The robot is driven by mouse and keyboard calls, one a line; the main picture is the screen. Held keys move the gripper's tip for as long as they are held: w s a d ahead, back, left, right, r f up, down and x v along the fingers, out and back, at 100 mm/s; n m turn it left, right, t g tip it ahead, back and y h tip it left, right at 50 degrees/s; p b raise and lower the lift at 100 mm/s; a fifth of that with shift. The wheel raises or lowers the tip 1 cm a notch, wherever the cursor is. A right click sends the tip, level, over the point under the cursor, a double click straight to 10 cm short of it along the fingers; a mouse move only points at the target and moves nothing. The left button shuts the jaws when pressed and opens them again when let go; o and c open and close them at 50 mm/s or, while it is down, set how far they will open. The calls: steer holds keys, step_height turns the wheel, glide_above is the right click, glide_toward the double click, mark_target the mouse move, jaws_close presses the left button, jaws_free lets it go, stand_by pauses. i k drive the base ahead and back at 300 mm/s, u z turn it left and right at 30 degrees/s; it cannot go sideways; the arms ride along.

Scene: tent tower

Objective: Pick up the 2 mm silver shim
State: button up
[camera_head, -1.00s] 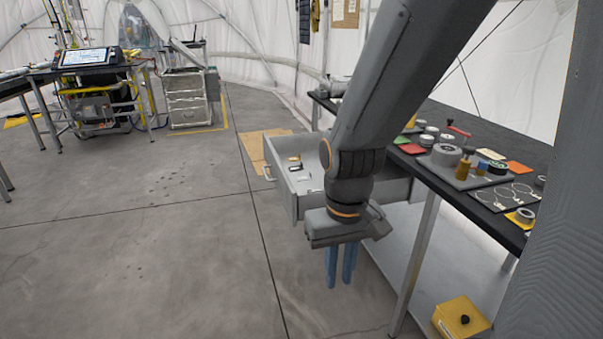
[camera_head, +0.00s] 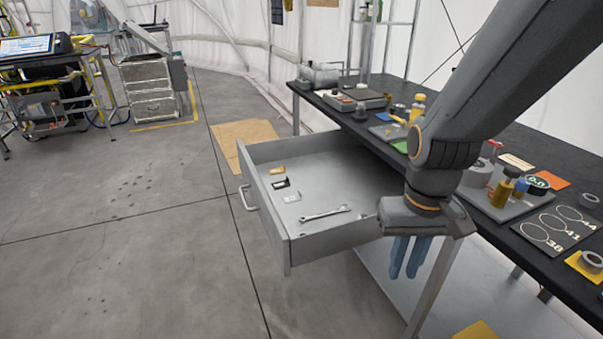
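An open grey drawer (camera_head: 262,222) under the workbench holds a few small pieces. A small silver piece (camera_head: 291,198) lies in it near the front left, perhaps the silver shim; its thickness marking is too small to read. A black and white piece (camera_head: 280,184) and a brass-coloured piece (camera_head: 277,170) lie just behind it. My gripper (camera_head: 408,258) points down at the right of the drawer, outside it and in front of the bench. Its two blue fingers stand apart with a narrow empty gap.
A wrench (camera_head: 326,213) lies in the drawer, right of the silver piece. The dark bench top (camera_head: 490,212) holds rings, jars and cards. A yellow box (camera_head: 476,331) is low at the bottom edge. Open floor lies left of the drawer.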

mark_target(295, 197)
steer(key=u, duration=0.25)
steer(key=i, duration=0.9)
steer(key=u, duration=0.45)
